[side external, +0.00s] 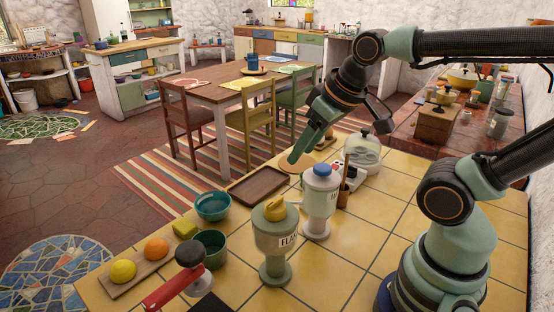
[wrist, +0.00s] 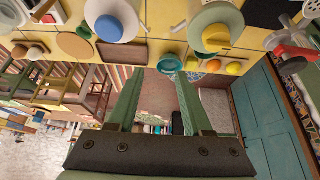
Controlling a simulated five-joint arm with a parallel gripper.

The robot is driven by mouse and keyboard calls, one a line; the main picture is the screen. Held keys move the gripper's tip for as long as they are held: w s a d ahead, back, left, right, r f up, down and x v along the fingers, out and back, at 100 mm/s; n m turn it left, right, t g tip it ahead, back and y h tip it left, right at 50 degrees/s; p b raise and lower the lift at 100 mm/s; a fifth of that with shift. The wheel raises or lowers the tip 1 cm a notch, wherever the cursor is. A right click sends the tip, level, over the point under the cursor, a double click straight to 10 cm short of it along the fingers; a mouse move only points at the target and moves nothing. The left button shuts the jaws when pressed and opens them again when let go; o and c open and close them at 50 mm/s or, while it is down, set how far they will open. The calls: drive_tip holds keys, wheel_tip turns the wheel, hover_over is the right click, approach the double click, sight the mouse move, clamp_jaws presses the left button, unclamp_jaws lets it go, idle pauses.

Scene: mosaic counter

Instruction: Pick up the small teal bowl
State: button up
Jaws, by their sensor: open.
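The small teal bowl (side external: 212,206) stands upright on the yellow tiled counter near its left edge, left of the grey jar with the yellow lid (side external: 275,240). It also shows in the wrist view (wrist: 169,64), small and beyond my fingertips. My gripper (side external: 300,152) is raised in the air above the far part of the counter, up and to the right of the bowl and well apart from it. In the wrist view my gripper (wrist: 159,74) has its two green fingers spread with nothing between them.
A brown tray (side external: 257,186) lies behind the bowl. A darker green pot (side external: 209,251) and a yellow-green block (side external: 185,228) are close in front. A board (side external: 140,276) holds a lemon and an orange. A blue-lidded jar (side external: 320,202) stands to the right.

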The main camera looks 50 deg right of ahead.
drive_tip(key=shift+c, duration=0.6)
drive_tip(key=w+a+f+n+g, duration=0.1)
drive_tip(key=w+f+n+g, duration=0.15)
drive_tip(key=w+n, duration=0.75)
drive_tip(key=n, duration=1.2)
approach(214, 209)
drive_tip(key=shift+g, duration=0.25)
drive_tip(key=shift+s+a+f, duration=0.1)
drive_tip(key=shift+s+f, duration=0.5)
drive_tip(key=shift+f, duration=0.3)
drive_tip(key=shift+s+f, duration=0.6)
drive_tip(key=shift+f, duration=0.3)
drive_tip(key=shift+s+a+f, duration=0.1)
drive_tip(key=shift+s+f, duration=0.5)
drive_tip(key=shift+f, duration=0.25)
